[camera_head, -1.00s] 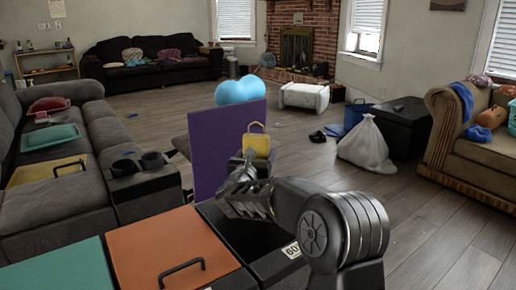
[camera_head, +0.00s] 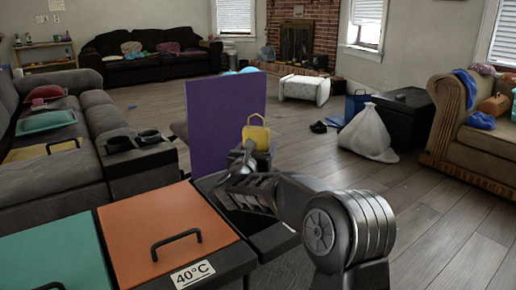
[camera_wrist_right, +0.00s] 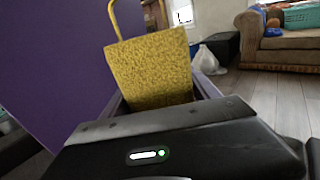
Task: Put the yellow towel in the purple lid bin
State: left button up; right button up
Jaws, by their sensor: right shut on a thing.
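The yellow towel (camera_head: 257,136), with a loop at its top, stands upright beside the raised purple lid (camera_head: 225,115). It also shows large in the right wrist view (camera_wrist_right: 150,68), just beyond the gripper body, with the purple lid (camera_wrist_right: 50,60) behind it at left. My right gripper (camera_head: 243,157) is shut on the towel's lower part, over the open black bin (camera_head: 272,240) under the purple lid. My arm hides much of the bin's opening. The fingertips are hard to make out. My left gripper is not in view.
An orange-lidded bin (camera_head: 165,230) and a teal-lidded bin (camera_head: 50,255) stand shut at left. A grey sofa (camera_head: 60,165) is beyond them. A white bag (camera_head: 368,133) and black chest (camera_head: 405,118) stand at right. The wooden floor between is mostly clear.

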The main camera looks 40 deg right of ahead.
jog(key=o, duration=1.6)
jog(key=shift+a, duration=0.1)
jog(key=p+v, duration=0.1)
jog(key=v, duration=0.6)
jog(key=shift+s+a, duration=0.25)
jog(key=shift+s, duration=0.05)
